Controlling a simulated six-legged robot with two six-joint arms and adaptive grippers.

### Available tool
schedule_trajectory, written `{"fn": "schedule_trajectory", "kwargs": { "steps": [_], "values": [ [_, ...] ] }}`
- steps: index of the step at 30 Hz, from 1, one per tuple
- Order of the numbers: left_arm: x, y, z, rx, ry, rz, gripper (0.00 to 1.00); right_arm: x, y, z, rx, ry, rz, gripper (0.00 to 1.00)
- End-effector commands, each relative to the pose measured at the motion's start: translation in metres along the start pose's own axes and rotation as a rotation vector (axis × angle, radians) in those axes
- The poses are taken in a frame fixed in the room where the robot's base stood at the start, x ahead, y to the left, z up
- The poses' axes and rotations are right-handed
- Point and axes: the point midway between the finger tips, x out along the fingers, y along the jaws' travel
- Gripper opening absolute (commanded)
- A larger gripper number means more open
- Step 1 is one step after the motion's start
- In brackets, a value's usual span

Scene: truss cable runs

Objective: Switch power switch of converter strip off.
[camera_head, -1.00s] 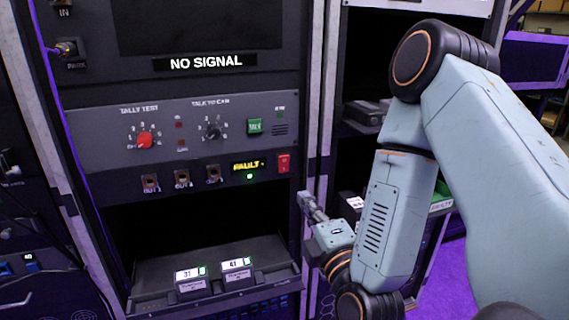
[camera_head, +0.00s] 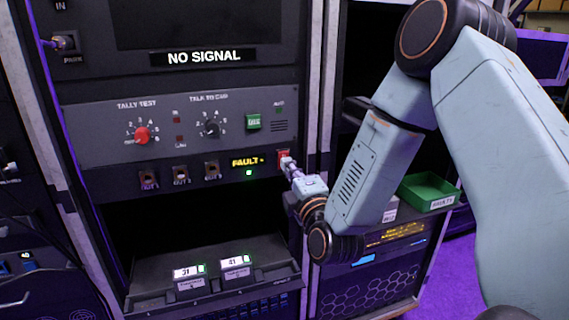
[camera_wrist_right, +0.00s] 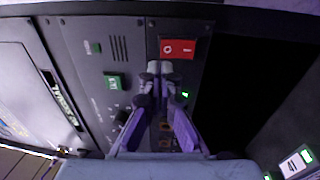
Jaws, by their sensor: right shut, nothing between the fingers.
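The red power switch (camera_head: 283,155) sits at the right end of the converter strip (camera_head: 120,186), right of the lit "FAULT" display (camera_head: 247,162). In the right wrist view the red rocker (camera_wrist_right: 177,48) shows a circle mark and a line mark. My right gripper (camera_head: 287,163) is shut and empty, with its fingertips at the switch's lower part in the head view. In the wrist view the closed fingertips (camera_wrist_right: 160,68) are right by the rocker's edge near the circle mark; I cannot tell whether they touch. My left gripper is not in view.
Above the strip is a grey panel with a red knob (camera_head: 142,135), a black knob (camera_head: 211,129) and a green button (camera_head: 253,122). Below, a shelf holds units labelled 31 (camera_head: 188,271) and 41 (camera_head: 235,262). A green tray (camera_head: 428,193) stands at right.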

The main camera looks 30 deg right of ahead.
Motion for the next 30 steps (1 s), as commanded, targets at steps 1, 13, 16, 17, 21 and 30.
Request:
{"fn": "schedule_trajectory", "kwargs": {
  "steps": [1, 13, 16, 17, 21, 30],
  "values": [
    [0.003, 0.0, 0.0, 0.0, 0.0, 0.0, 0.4, 0.008, -0.001, 0.0, -0.002, 0.0, 0.003, 0.0],
    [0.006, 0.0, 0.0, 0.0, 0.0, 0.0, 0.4, 0.033, 0.0, 0.0, 0.0, 0.0, -0.001, 0.0],
    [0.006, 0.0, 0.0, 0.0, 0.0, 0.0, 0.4, 0.033, 0.0, 0.0, 0.0, 0.0, -0.001, 0.0],
    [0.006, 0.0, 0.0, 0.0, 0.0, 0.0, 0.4, 0.033, 0.0, 0.0, 0.0, 0.0, -0.001, 0.0],
    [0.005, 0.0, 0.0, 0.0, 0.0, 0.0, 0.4, 0.033, 0.0, 0.0, 0.0, 0.0, -0.002, 0.0],
    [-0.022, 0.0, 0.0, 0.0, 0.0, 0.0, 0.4, 0.04, 0.006, 0.0, -0.002, 0.0, -0.06, 0.0]
  ]
}}
